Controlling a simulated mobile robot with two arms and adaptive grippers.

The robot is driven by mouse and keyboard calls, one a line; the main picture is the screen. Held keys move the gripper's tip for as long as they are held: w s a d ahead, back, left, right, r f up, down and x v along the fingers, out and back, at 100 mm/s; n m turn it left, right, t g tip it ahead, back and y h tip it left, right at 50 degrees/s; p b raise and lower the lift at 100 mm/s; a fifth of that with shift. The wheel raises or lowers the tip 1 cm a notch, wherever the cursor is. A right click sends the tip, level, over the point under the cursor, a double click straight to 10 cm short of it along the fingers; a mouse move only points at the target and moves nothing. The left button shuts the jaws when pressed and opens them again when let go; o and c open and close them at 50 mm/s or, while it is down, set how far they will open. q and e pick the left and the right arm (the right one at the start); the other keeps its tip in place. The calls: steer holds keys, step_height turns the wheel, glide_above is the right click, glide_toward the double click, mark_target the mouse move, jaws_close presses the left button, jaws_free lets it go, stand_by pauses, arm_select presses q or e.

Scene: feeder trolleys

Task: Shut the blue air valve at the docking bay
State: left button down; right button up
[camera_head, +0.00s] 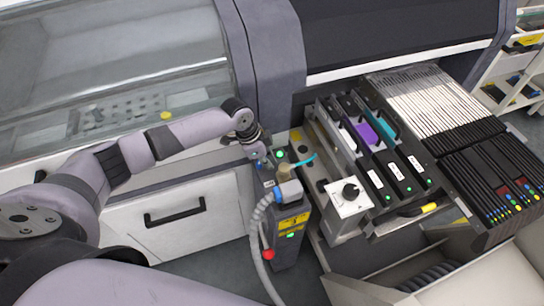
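The docking bay is a dark upright unit (290,245) with a yellow label and green lights, in the middle of the head view. A small blue part (269,183) shows near its top; it may be the air valve, but its handle position is too small to make out. A light-blue tube (302,162) curves off to the right there. My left gripper (262,158) reaches in from the left and points down at the top of the unit, close to the blue part. Its fingers are small and partly hidden, so I cannot tell whether they touch anything. My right gripper is out of view.
A grey corrugated hose (257,225) with a grey-and-blue plug runs down the unit's front, beside a red knob (268,254). Right of it stand a white box with a black knob (349,198) and a row of feeders (375,150). A white drawer front (175,222) lies left.

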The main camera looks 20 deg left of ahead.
mark_target(260, 166)
arm_select(q)
steer(key=shift+s+a+p, duration=0.5)
steer(key=shift+a+p, duration=0.15)
steer(key=shift+a, duration=0.45)
steer(key=shift+s+a+p, duration=0.1)
steer(key=shift+a+p, duration=0.2)
